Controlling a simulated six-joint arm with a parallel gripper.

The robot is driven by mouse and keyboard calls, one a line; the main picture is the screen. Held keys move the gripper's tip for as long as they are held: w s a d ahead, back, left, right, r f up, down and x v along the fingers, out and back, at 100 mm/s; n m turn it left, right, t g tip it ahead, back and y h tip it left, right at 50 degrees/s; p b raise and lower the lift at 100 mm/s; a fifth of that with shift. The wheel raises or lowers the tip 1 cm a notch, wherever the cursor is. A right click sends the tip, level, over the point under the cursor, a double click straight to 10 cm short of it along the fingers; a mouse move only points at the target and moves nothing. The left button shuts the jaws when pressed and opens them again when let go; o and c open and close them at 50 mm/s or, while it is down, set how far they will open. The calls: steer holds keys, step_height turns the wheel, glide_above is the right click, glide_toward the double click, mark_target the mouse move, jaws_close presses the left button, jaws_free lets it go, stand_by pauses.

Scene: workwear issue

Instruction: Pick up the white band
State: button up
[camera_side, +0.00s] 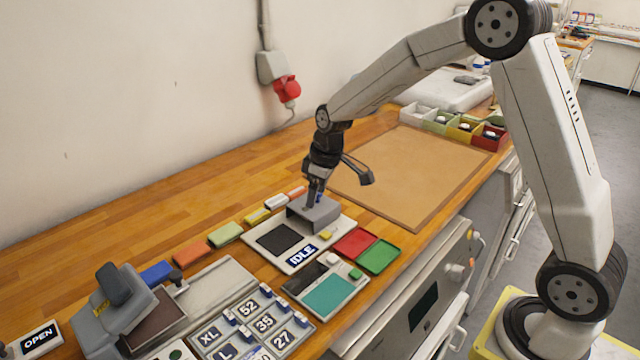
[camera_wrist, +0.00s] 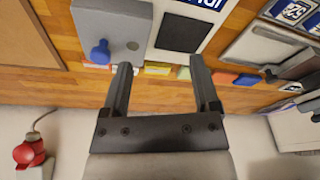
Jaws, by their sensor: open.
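The white band (camera_side: 277,202) lies on the wooden bench in a row of coloured bands, between a yellow band (camera_side: 257,216) and an orange band (camera_side: 297,191). My gripper (camera_side: 314,195) is open and points down, with its fingers to the right of the white band in the side view, beside a grey press-like block (camera_side: 318,215). In the wrist view my gripper (camera_wrist: 161,66) has its fingers wide apart, with yellow and green (camera_wrist: 183,72) bands showing between them. The left finger covers part of the row there, so I cannot clearly pick out the white band.
A white panel with a dark pad (camera_side: 277,239) stands in front of the row. Red (camera_side: 354,242) and green (camera_side: 379,256) trays are beside it. A bare brown mat (camera_side: 420,170) lies right. The wall stands behind; the bench between wall and row is clear.

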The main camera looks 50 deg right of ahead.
mark_target(278, 199)
steer(key=w+d+n, duration=0.1)
steer(key=w, duration=0.2)
steer(key=w+d+f+n, duration=0.1)
steer(key=w, duration=0.2)
steer(key=w+d+n+y, duration=0.1)
steer(key=w, duration=0.3)
steer(key=shift+f, duration=0.25)
steer(key=shift+w+d+f+n+y, duration=0.35)
steer(key=shift+w+d+f+n, duration=0.25)
steer(key=shift+w+n, duration=0.5)
steer(key=shift+w+d+f+n+y, duration=0.3)
steer(key=shift+w+d+f+n, duration=0.35)
steer(key=shift+w, duration=0.75)
steer(key=shift+w+d+f+n+y, duration=0.4)
steer(key=shift+w+d+n, duration=0.3)
steer(key=shift+w+n, duration=0.45)
steer(key=shift+w, duration=0.1)
steer(key=shift+f, duration=0.1)
steer(key=shift+x, duration=1.25)
steer(key=shift+x, duration=2.6)
steer(key=shift+c, duration=0.2)
